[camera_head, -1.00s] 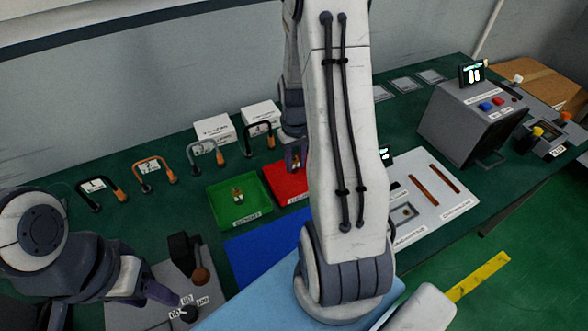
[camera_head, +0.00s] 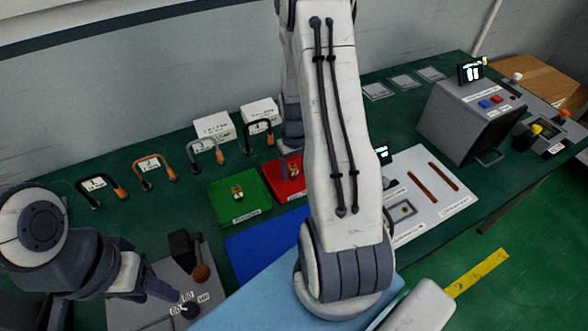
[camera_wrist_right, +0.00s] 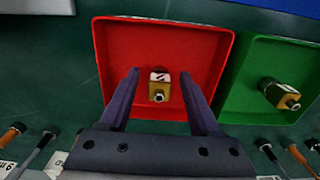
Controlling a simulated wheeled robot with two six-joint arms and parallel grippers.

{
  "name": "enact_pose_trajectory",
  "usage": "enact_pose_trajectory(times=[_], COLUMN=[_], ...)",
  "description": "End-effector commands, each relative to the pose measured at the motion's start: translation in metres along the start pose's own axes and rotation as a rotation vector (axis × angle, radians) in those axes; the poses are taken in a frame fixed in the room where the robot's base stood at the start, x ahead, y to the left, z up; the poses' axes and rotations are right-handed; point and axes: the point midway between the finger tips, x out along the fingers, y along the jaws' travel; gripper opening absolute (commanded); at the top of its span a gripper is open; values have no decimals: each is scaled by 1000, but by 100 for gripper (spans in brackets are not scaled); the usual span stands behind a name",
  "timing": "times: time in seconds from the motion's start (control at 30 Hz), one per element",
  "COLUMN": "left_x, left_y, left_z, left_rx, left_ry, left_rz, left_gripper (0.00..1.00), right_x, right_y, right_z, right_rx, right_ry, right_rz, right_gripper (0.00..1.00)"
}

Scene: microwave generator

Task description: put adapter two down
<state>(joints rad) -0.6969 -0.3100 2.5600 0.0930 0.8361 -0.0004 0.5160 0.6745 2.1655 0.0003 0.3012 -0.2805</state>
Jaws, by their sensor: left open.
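Adapter two (camera_wrist_right: 160,86), a small brass block with a white marked label and a metal tip, sits in the red tray (camera_wrist_right: 112,45). It also shows in the head view (camera_head: 294,171), in the red tray (camera_head: 284,190). My right gripper (camera_wrist_right: 160,75) is open, its two dark fingers on either side of the adapter with gaps between. In the head view the right gripper is mostly hidden behind my arm. My left gripper (camera_head: 172,294) is open at the lower left, beside a grey control panel.
A green tray (camera_head: 225,215) with another brass adapter (camera_head: 237,192) stands next to the red tray. Several cable handles and white boxes (camera_head: 215,127) stand behind. A blue mat (camera_head: 262,245) lies in front. A grey machine (camera_head: 465,120) stands at the right.

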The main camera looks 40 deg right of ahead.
Motion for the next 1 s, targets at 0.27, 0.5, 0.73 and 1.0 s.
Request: enact_pose_trajectory(times=[0.27,0.5,0.73,1.0], left_x=[-4,4,8,9], left_y=[0,0,-1,-1], left_z=[0,0,0,0], left_rx=[0,0,0,0], left_ry=[0,0,0,0], left_rz=[0,0,0,0], left_gripper=[50,50,50,50], right_x=[-7,-45,-94,-122], right_y=[0,1,0,0], right_z=[0,-2,-1,0], right_rx=[0,0,0,0], right_ry=[1,8,6,2], right_rz=[0,2,2,1], right_gripper=[64,64,64,64])
